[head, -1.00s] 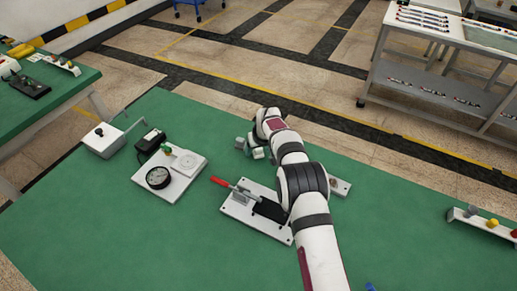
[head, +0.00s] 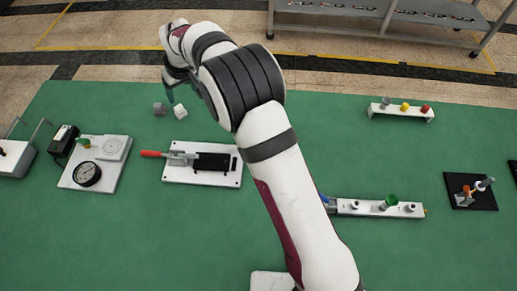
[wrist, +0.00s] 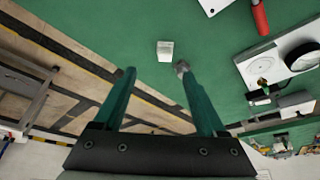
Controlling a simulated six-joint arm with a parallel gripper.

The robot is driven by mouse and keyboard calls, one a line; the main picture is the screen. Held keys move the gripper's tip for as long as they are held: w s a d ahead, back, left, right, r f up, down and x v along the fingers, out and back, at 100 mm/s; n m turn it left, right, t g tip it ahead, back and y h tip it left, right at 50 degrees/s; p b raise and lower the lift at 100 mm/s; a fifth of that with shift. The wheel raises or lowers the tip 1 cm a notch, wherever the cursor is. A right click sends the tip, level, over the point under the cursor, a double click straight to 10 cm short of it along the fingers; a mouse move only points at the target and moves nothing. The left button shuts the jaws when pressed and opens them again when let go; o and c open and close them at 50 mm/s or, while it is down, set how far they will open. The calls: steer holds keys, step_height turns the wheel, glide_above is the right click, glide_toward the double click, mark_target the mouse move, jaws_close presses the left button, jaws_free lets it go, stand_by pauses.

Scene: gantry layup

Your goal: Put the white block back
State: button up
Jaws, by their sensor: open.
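The white block (head: 180,111) stands on the green table near its far edge, in the head view. A grey block (head: 159,108) stands just to its left, apart from it. In the wrist view the white block (wrist: 165,52) lies beyond my fingertips, roughly between their lines, with nothing gripping it. The grey block (wrist: 182,66) shows at the right fingertip, which partly hides it; contact cannot be told. My gripper (wrist: 156,71) is open and empty. In the head view my gripper (head: 171,88) is near the blocks, mostly hidden by my wrist.
A red-handled clamp plate (head: 203,177) lies nearer on the table. A dial gauge plate (head: 112,150) is at left. A rail with coloured knobs (head: 400,111) stands at right, with a white fixture strip (head: 372,208) nearer. Green table around the blocks is clear.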

steer(key=s+d+r+m+g+h, duration=0.1)
steer(key=s+d+r+m, duration=0.4)
steer(key=d, duration=0.6)
steer(key=s+d+r+m+g, duration=0.1)
steer(key=s+d+r+m, duration=0.1)
steer(key=s+d+r, duration=0.7)
steer(key=s+d+f+m, duration=0.1)
steer(key=s+d+m, duration=0.1)
steer(key=s, duration=0.4)
steer(key=s+d+f+m+g, duration=0.1)
steer(key=s+d+f+m, duration=0.1)
steer(key=s+d, duration=0.3)
steer(key=s+d+f+m, duration=0.2)
steer(key=s+d+m, duration=0.1)
steer(key=s, duration=0.6)
steer(key=shift+s+d, duration=0.25)
steer(key=shift+d, duration=0.15)
